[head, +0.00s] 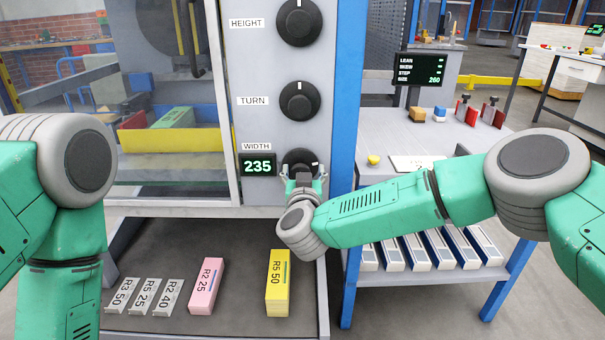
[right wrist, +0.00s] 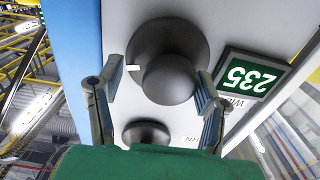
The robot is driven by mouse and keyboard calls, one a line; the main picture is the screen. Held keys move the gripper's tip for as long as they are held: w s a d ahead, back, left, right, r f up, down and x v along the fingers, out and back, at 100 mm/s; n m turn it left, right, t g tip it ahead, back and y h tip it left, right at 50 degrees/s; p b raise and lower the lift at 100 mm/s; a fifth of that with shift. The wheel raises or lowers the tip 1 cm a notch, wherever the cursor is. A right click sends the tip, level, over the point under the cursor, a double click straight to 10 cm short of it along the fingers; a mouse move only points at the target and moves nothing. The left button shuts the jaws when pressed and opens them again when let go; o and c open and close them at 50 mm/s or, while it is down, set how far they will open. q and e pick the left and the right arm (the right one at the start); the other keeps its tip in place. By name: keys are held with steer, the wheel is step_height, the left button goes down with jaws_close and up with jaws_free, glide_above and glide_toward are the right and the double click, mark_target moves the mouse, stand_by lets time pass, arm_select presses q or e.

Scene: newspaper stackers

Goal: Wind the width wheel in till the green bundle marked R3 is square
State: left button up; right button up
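The black width wheel (head: 299,162) sits low on the grey panel under the WIDTH label, its white mark pointing right. Its display (head: 258,166) reads 235. My right gripper (head: 303,182) is at the wheel. In the right wrist view its fingers (right wrist: 150,98) stand apart on either side of the wheel (right wrist: 170,75); the left finger shows a gap, and contact of the right one is unclear. A green bundle (head: 175,118) lies behind the clear door, over a yellow wall; no R3 mark is legible. My left arm shows, but its gripper is out of view.
Above are the TURN knob (head: 300,101) and HEIGHT knob (head: 299,22). A small screen (head: 420,68) lists LEAN, SKEW, STEP and SIZE 260. Below, the shelf (head: 180,235) holds a pink R2 25 block (head: 206,286), a yellow R5 50 block (head: 278,283) and grey labels. A blue post (head: 347,100) stands right.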

steer(key=c, duration=0.6)
steer(key=shift+a, duration=0.2)
steer(key=c, duration=0.5)
steer(key=shift+a, duration=0.35)
steer(key=shift+d+m, duration=0.25)
steer(key=shift+m, duration=0.25)
steer(key=m+p, duration=0.1)
steer(key=m, duration=0.2)
steer(key=shift+a, duration=0.1)
steer(key=m, duration=0.3)
steer(key=shift+m, duration=0.4)
steer(key=m, duration=0.5)
steer(key=shift+d+f, duration=0.2)
arm_select(q)
steer(key=shift+a+f+b, duration=0.25)
steer(key=shift+f+b, duration=0.4)
steer(key=shift+b, duration=0.45)
arm_select(e)
steer(key=m, duration=0.6)
steer(key=shift+f+m, duration=0.3)
steer(key=shift+m, duration=0.1)
steer(key=shift+s, duration=0.1)
